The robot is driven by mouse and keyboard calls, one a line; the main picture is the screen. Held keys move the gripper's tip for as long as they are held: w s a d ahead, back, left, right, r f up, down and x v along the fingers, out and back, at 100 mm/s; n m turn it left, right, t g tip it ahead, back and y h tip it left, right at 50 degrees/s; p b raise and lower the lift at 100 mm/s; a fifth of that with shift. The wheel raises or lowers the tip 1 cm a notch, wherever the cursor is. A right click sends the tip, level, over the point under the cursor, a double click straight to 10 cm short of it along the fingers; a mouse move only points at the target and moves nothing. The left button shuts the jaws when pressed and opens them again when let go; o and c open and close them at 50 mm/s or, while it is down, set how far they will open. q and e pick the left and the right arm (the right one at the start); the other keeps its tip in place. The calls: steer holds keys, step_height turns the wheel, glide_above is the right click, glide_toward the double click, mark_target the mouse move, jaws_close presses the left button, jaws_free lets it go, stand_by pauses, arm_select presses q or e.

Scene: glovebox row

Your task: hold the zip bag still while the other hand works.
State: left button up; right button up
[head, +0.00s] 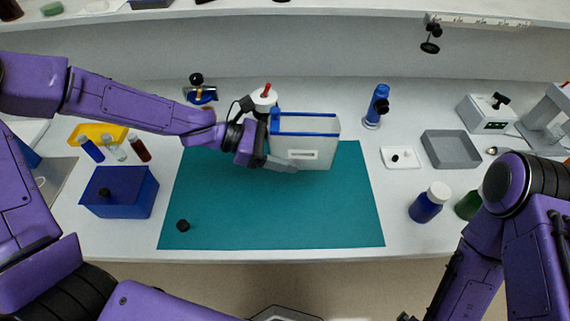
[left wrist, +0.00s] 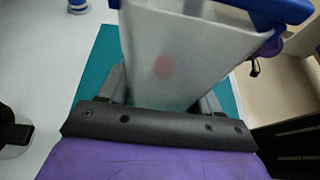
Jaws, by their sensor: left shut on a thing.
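The zip bag (head: 306,152) is a pale, translucent, upright pouch with a blue rim and a small white label. It stands over the back part of the teal mat (head: 270,215). My left gripper (head: 278,163) is shut on its left side. In the left wrist view the bag (left wrist: 185,50) rises between the two fingers of the gripper (left wrist: 163,95), and a blurred red spot shows on or through its wall. Whether its base touches the mat is hard to tell. My right forearm comes down at the lower right; its gripper is not clearly seen.
A blue box (head: 120,195) and yellow tray (head: 98,132) with tubes are left of the mat. A white bottle with a red tip (head: 264,95) is behind the bag. Blue bottle (head: 428,203), grey tray (head: 450,150) and scale (head: 487,113) are right. The mat's front is mostly clear.

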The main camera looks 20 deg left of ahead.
arm_select(q)
steer(key=shift+r, duration=0.85)
steer(key=b, duration=0.4)
glide_above(285, 179)
steer(key=shift+f, duration=3.55)
steer(key=shift+f+b, duration=0.9)
steer(key=shift+f, duration=0.25)
